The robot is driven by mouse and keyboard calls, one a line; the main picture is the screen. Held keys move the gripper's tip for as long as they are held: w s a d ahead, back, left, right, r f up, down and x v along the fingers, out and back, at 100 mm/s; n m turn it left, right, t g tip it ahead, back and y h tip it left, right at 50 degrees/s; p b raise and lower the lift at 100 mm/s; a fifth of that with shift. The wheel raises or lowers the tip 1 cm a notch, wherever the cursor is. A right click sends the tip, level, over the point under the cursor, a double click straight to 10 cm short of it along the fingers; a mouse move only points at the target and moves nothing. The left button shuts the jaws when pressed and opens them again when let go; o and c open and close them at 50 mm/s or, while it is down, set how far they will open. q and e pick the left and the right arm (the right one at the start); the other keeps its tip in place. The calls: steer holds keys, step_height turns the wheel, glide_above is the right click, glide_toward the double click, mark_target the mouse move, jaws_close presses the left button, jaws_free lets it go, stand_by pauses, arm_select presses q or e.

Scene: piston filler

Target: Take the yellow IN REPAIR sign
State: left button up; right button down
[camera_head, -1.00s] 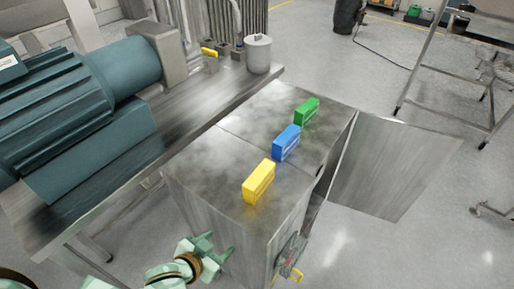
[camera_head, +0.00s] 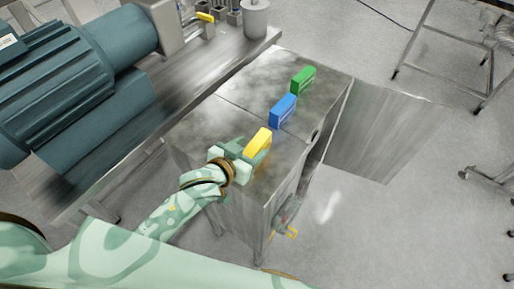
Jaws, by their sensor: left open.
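The yellow sign (camera_head: 259,142) stands on the near part of the metal cabinet top (camera_head: 200,133). Any writing on it is too small to read. My left gripper (camera_head: 247,152) is open at the sign's near left side, with its fingers close to it. The gripper hides the lower near part of the sign, so I cannot tell whether they touch. A blue sign (camera_head: 283,111) and a green sign (camera_head: 303,80) stand in a row behind the yellow one. My right gripper is not in view.
A large teal motor (camera_head: 75,85) sits on a metal bench to the left. The cabinet's door (camera_head: 375,135) hangs open on the right. The floor to the right is mostly clear.

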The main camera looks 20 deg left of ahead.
mark_target(257, 143)
arm_select(q)
steer(key=x, duration=0.5)
steer(key=shift+a+f, duration=0.1)
steer(key=shift+f, duration=0.15)
steer(key=shift+s, duration=0.1)
steer(key=shift+c, duration=0.4)
steer(key=c, duration=1)
steer(key=shift+r, duration=0.1)
